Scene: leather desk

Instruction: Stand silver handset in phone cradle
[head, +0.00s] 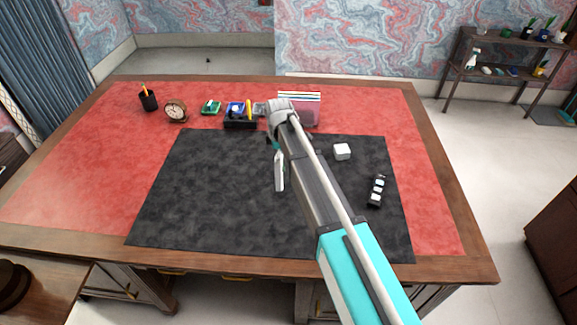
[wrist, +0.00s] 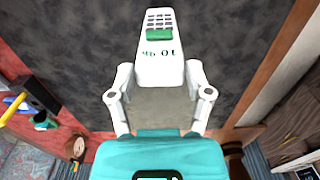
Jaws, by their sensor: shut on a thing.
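The silver handset (head: 280,172) hangs roughly upright from my gripper (head: 275,146), over the black desk mat (head: 205,195). In the wrist view the pale handset (wrist: 176,70) shows a keypad, a green screen and dark lettering. My gripper (wrist: 159,84) is shut on its near end, one finger on each side. A small white block (head: 341,152) stands on the mat to the right of the handset; it may be the phone cradle, but its shape is too small to tell. My arm hides part of the mat and the back of the desk.
A black strip with white parts (head: 377,191) lies on the mat at right. Along the back stand a pen cup (head: 148,100), a clock (head: 176,111), a green item (head: 211,107), a black organizer (head: 240,124) and a pinkish file box (head: 306,112). The mat's left side is clear.

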